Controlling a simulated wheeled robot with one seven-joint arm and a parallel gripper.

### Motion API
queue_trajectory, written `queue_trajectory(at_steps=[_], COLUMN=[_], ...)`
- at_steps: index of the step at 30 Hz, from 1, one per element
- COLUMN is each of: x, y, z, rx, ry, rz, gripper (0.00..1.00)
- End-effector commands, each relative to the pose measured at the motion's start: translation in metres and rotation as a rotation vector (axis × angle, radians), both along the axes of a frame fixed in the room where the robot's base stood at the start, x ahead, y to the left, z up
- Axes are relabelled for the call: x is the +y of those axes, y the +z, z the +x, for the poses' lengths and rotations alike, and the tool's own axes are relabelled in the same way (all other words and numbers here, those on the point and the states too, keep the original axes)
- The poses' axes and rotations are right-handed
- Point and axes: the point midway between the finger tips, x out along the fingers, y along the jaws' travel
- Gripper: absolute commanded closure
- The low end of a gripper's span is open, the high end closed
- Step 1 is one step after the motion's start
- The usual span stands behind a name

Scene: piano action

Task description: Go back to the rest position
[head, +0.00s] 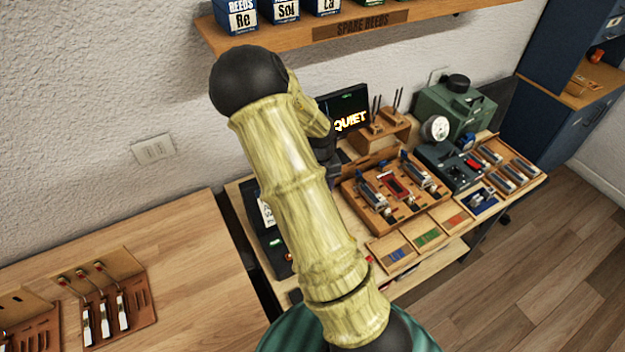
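My arm, with pale yellow-green links, rises from the bottom of the head view to a black elbow joint at the upper left, then folds back down behind itself. A dark part at its far end, which looks like the body of my gripper (328,160), shows just right of the upper link, in front of the dark screen. The fingertips are hidden behind the arm, so I cannot see whether they are open or hold anything.
A workbench on the right carries a wooden tray of parts (349,191), a screen reading "QUIET" (350,108) and a green machine (455,108). A shelf of reed boxes (290,38) hangs above. The left table (185,262) is bare beside a tool holder (135,280).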

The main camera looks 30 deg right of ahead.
Motion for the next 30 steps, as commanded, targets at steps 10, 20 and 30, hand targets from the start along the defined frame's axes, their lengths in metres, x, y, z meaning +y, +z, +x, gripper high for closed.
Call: queue_trajectory(at_steps=[10, 20, 30], x=[0.004, 0.045, 0.086], y=[0.001, 0.018, 0.044], z=[-0.003, -0.034, -0.07], rx=[0.001, -0.023, -0.087], ry=[0.07, 0.775, 1.695], rz=[0.008, 0.052, 0.007], gripper=[0.47, 0.47, 0.47])
